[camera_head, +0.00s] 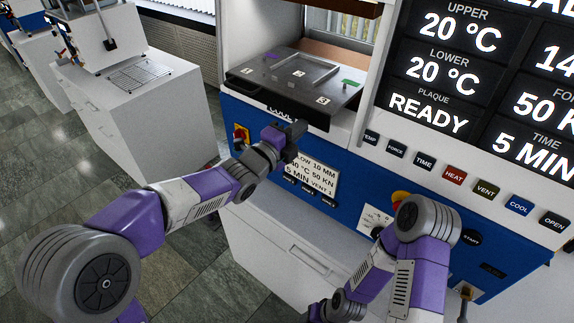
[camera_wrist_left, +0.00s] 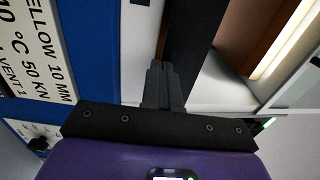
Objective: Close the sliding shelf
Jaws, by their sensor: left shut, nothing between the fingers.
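The sliding shelf (camera_head: 345,98) is a dark grey plate. It sticks out of the open bay of the white and blue press, and a square frame, a purple mark and a green mark lie on top. My left gripper (camera_head: 297,130) is shut and empty, just in front of and below the shelf's front edge. In the left wrist view, the closed black fingers (camera_wrist_left: 162,75) point at the shelf's dark edge (camera_wrist_left: 195,35); whether they touch it I cannot tell. My right arm is at the lower right; its gripper is not in view.
The press's blue front panel (camera_head: 375,175) carries a row of buttons and a label below the shelf. A display (camera_head: 440,70) reading READY stands to the right. A white cabinet (camera_head: 145,110) with a grate stands at left. Tiled floor (camera_head: 50,165) lies open at left.

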